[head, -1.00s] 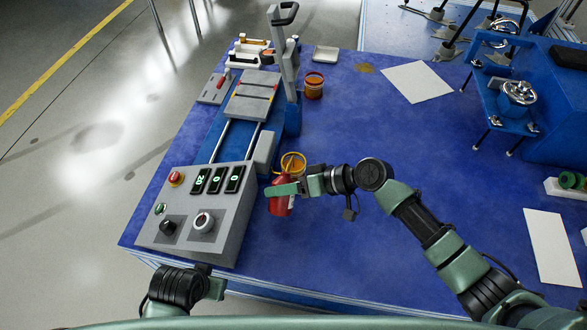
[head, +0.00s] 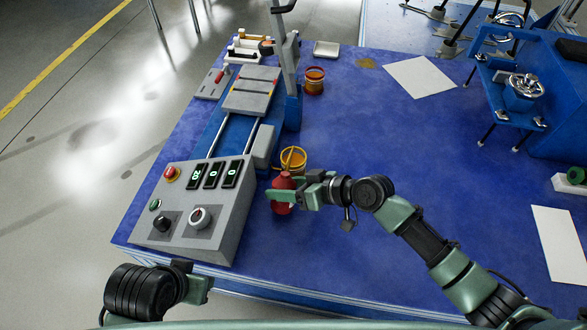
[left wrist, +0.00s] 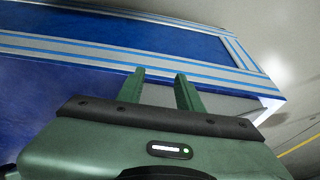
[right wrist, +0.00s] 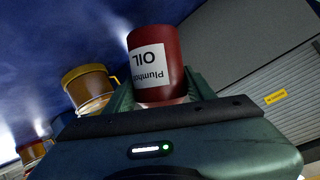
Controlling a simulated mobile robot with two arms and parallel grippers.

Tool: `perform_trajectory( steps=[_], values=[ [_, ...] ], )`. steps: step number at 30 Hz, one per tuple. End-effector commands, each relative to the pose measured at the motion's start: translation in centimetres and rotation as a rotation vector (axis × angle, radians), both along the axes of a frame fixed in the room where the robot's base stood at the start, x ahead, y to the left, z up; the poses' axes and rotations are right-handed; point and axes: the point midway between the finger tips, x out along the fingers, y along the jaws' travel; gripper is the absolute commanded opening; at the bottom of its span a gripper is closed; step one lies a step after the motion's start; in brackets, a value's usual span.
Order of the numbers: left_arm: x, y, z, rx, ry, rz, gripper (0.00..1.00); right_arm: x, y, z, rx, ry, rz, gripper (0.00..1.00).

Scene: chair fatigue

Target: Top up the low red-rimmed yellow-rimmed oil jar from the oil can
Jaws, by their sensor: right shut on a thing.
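The red oil can (head: 283,195) is held in my right gripper (head: 297,194), roughly upright, just in front of the yellow-rimmed jar (head: 294,161). A thin yellowish stick or spout shows at that jar's mouth. In the right wrist view the can (right wrist: 155,62) is between the fingers, its label upside down, with the yellow-rimmed jar (right wrist: 88,90) beside it and apart. A second jar, red-rimmed with amber content (head: 314,81), stands farther back. The oil levels are not clear. My left gripper (left wrist: 160,88) is open and empty by the table's front edge.
A grey control box (head: 193,215) with knobs and displays stands left of the can. A rail machine with an upright post (head: 287,60) rises behind it. Paper sheets (head: 419,76) and a blue fixture (head: 555,100) are at right. The table's middle is clear.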

Motion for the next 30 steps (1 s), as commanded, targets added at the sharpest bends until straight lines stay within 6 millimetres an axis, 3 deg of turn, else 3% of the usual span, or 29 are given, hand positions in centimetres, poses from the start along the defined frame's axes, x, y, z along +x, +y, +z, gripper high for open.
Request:
perform_trajectory(
  steps=[1, 6, 14, 21, 30],
  values=[
    [0.9, -0.2, -1.0, -0.007, -0.033, -0.004, 0.36, 0.0, 0.0, -0.9, -0.005, -0.030, 0.001, 0.00],
    [2.2, -0.6, -0.9, -0.019, -0.090, -0.008, 0.36, 0.2, 0.0, -0.9, -0.018, -0.092, 0.000, 0.00],
    [2.2, -0.6, -0.8, -0.019, -0.091, -0.008, 0.36, 0.2, 0.0, -0.6, -0.020, -0.100, 0.000, 0.00],
    [1.6, -0.4, -0.9, -0.012, -0.061, -0.005, 0.36, 1.1, -0.2, 2.2, -0.060, -0.275, 0.001, 0.00],
    [1.5, -0.4, -1.0, -0.012, -0.059, -0.004, 0.36, 1.2, -0.3, 2.3, -0.061, -0.281, -0.001, 0.00]
  ],
)
